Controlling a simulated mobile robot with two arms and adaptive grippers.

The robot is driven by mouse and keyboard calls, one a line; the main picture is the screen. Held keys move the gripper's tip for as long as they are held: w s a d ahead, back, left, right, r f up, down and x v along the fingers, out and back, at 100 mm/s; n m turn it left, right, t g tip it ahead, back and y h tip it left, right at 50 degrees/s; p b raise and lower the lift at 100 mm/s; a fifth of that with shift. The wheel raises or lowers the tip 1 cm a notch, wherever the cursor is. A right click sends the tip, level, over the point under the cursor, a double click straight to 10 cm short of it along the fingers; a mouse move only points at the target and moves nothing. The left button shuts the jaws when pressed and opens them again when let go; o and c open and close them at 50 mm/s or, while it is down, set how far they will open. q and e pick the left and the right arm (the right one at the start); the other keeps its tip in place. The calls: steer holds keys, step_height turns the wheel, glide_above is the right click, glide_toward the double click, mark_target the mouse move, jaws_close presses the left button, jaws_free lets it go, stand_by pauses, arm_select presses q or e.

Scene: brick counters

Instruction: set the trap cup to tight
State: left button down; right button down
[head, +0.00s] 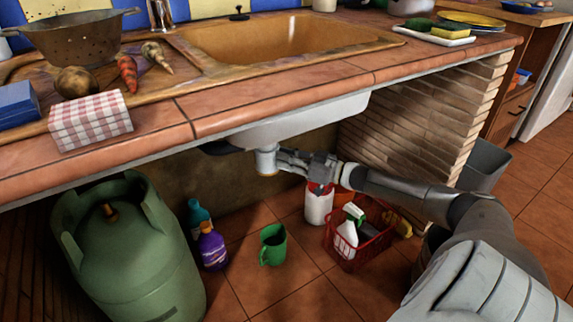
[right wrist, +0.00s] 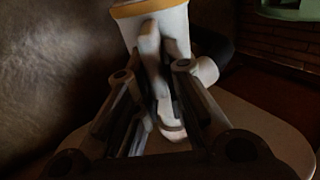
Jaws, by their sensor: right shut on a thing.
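The trap cup (head: 266,161) is a pale cylinder with a yellow-orange ring at its lower end, hanging under the sink basin. In the right wrist view the cup (right wrist: 162,28) shows at the top, with the ring uppermost. My right gripper (head: 283,158) reaches in from the right under the counter and is shut on the cup's side. In the right wrist view its fingers (right wrist: 160,80) are against the cup and hide part of it. The wrist picture is dark, and I cannot tell how tight the cup is. My left gripper is not in view.
The sink basin underside (head: 305,122) and counter edge (head: 190,132) are close above my arm. Below stand a green gas bottle (head: 135,255), a green mug (head: 273,245), a purple bottle (head: 212,248), a white container (head: 318,207) and a red basket (head: 372,240). A brick wall (head: 425,115) bounds the right.

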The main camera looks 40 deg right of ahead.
steer(key=shift+w+d+r+y+b, duration=0.1)
steer(key=shift+w+d+y+b, duration=0.05)
steer(key=shift+y+b, duration=0.15)
steer(key=c, duration=1.5)
jaws_free()
steer(key=shift+n, duration=0.3)
steer(key=shift+s+d, duration=0.25)
steer(key=shift+s, duration=0.3)
steer(key=shift+v, duration=5.3)
steer(key=shift+c, duration=0.3)
